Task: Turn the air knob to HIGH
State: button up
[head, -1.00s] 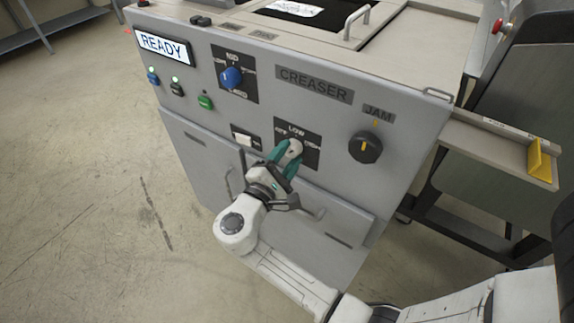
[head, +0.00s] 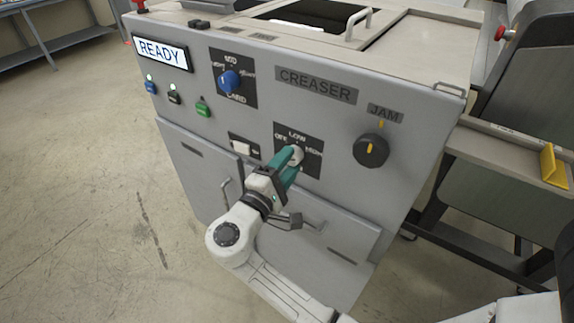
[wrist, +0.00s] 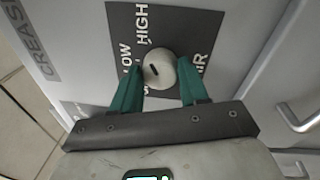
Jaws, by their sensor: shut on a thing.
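The air knob (head: 297,152) is a small pale round knob on a dark plate on the grey machine front. The plate reads OFF at left, LOW at top and HIGH at right in the head view. In the wrist view the knob (wrist: 161,66) has a short dark mark, set towards the LOW side; its exact setting is hard to tell. HIGH (wrist: 141,22) stands above the knob there, and AIR is partly hidden by a finger. My gripper (head: 292,160) has its teal fingers shut on the knob, one on each side in the wrist view (wrist: 158,80).
A blue knob (head: 229,81) and several buttons are up left.

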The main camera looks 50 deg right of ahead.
jog(key=o, duration=1)
jog(key=shift+o, duration=0.2)
jog(key=a+f+b, duration=0.1)
jog(key=a, duration=0.9)
jog(key=shift+s+a, duration=0.4)
jog(key=shift+s, duration=0.05)
jog(key=shift+f, duration=0.1)
